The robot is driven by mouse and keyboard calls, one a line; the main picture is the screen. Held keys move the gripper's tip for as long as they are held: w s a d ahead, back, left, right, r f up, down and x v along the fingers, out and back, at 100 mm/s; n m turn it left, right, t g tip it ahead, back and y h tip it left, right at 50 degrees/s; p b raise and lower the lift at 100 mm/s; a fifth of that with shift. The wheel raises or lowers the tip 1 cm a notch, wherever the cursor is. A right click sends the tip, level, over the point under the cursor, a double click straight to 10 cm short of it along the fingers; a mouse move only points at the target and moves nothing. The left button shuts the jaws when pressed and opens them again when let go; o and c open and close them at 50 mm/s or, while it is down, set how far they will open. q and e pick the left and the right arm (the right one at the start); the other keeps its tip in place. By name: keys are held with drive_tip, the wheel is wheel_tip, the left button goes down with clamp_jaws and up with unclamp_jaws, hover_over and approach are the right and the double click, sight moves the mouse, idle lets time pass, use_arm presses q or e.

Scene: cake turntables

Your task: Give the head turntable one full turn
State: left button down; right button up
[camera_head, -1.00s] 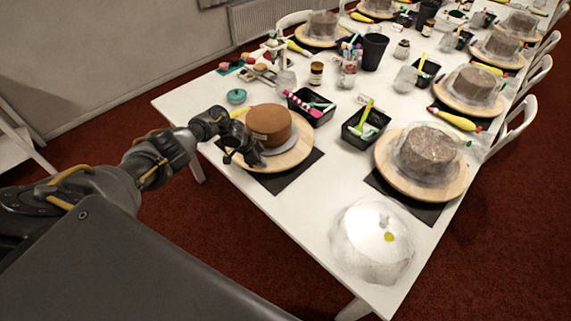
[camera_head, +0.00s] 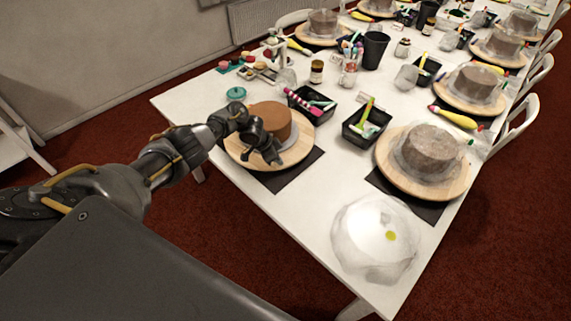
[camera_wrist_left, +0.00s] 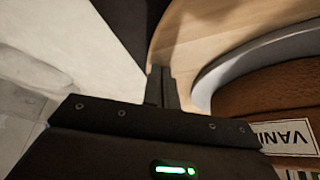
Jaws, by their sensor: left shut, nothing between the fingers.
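The head turntable (camera_head: 300,151) is a round wooden disc on a dark mat at the near left of the table. A brown cake (camera_head: 272,114) sits on it on a grey board. My left gripper (camera_head: 272,158) is in front of the cake, low over the near part of the disc, and hides some of both. In the left wrist view its fingers (camera_wrist_left: 162,88) are shut and empty by the wooden rim (camera_wrist_left: 190,35). The cake's label (camera_wrist_left: 290,138) shows at the right there. I cannot tell whether the fingertips touch the wood. My right gripper is not in view.
A second turntable (camera_head: 457,184) with a wrapped grey cake stands to the right. A clear crumpled cover (camera_head: 370,240) lies at the near corner. Black trays (camera_head: 367,128) of tools, a teal lid (camera_head: 236,93) and jars stand behind the cake.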

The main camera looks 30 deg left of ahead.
sight(295, 159)
use_arm(q)
drive_tip(key=w+d+b, duration=0.1)
drive_tip(key=b, duration=0.1)
drive_tip(key=w+d+b, duration=0.1)
drive_tip(key=w+b, duration=0.1)
drive_tip(key=w+d+b, duration=0.1)
drive_tip(key=b, duration=0.1)
drive_tip(key=shift+w+d+f, duration=0.3)
drive_tip(key=shift+w+d+r, duration=0.2)
wheel_tip(295, 159, up, 3)
drive_tip(key=p, duration=0.2)
drive_tip(key=shift+r+p, duration=0.1)
drive_tip(key=shift+p, duration=0.25)
